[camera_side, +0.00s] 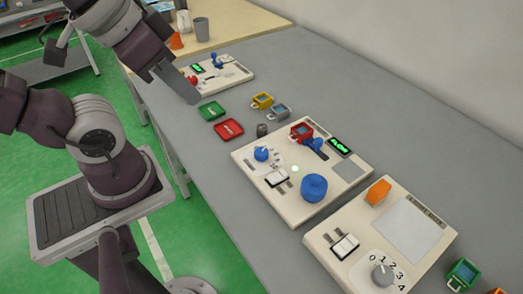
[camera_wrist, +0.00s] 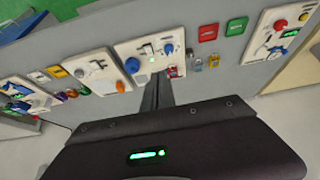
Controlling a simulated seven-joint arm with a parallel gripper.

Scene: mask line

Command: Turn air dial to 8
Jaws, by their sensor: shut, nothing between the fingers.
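No readable label marks a dial as the air dial. The middle panel (camera_side: 248,168) has a small blue dial (camera_side: 262,153) on a white round scale and a large blue knob (camera_side: 314,187). The same small blue dial (camera_wrist: 168,48) and large knob (camera_wrist: 132,65) show in the wrist view. The nearest panel (camera_side: 318,238) has a grey dial (camera_side: 382,274) with figures 0 to 4 legible around it; its exact setting is unclear. My gripper (camera_side: 193,97) is shut and empty, raised above the table's left side, apart from every dial. Its fingers (camera_wrist: 157,93) point toward the middle panel in the wrist view.

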